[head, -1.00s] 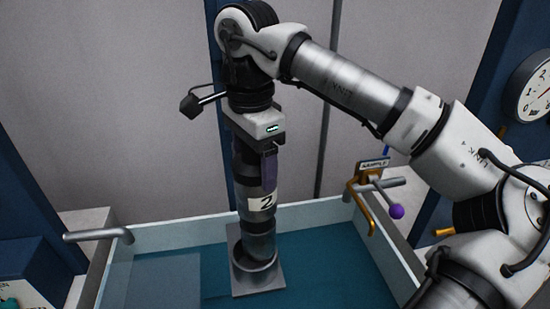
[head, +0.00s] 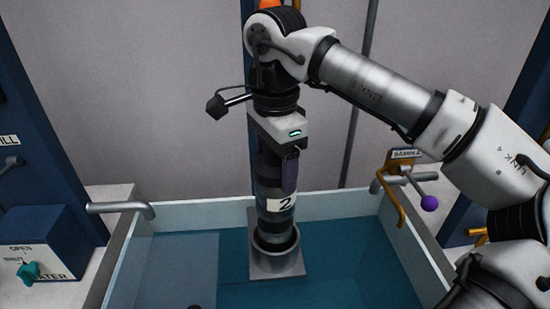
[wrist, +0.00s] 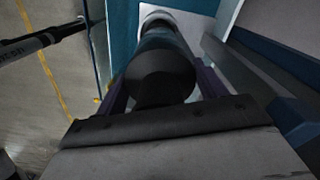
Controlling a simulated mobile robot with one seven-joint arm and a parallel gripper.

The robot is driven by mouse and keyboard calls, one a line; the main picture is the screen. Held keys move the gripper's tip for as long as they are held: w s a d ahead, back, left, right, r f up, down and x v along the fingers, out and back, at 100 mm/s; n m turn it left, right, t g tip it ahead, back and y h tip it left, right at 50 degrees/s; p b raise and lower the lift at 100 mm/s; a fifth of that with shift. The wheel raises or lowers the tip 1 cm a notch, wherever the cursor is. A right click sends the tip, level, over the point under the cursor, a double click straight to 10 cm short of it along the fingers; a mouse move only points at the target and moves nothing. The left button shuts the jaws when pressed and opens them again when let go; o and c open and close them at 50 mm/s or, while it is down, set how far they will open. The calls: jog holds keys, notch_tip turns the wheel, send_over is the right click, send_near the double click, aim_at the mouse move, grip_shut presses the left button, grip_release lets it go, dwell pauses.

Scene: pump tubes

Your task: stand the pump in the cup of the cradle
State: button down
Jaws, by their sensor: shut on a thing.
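The pump (head: 268,175) is a dark, banded upright tube with a white label marked 2. Its lower end is inside the round grey cup (head: 278,262) of the cradle, whose square plate (head: 297,270) lies in the tank. The cup wall hides the pump's foot, so I cannot tell whether it touches the bottom. My gripper (head: 276,183), with purple fingers, is shut on the upper part of the pump from above. In the wrist view the pump's dark top (wrist: 160,72) sits between my fingers, and the pale cradle (wrist: 160,10) shows beyond.
The tank's pale rim (head: 185,216) surrounds teal water (head: 340,255). A grey pipe (head: 120,207) reaches over the left rim. A sample tap with a purple knob (head: 429,203) stands at the right rim. A blue water box (head: 38,240) is at the left.

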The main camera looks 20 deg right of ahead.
jog(key=shift+f+b, duration=0.4)
jog(key=shift+f, duration=0.45)
jog(key=c, duration=0.6)
grip_release()
jog(key=shift+f, duration=0.2)
jog(key=o, duration=0.4)
jog(key=shift+s, duration=0.1)
jog(key=shift+r, duration=0.1)
notch_tip(320, 180, up, 11)
jog(key=p, duration=0.7)
jog(key=shift+r, duration=0.6)
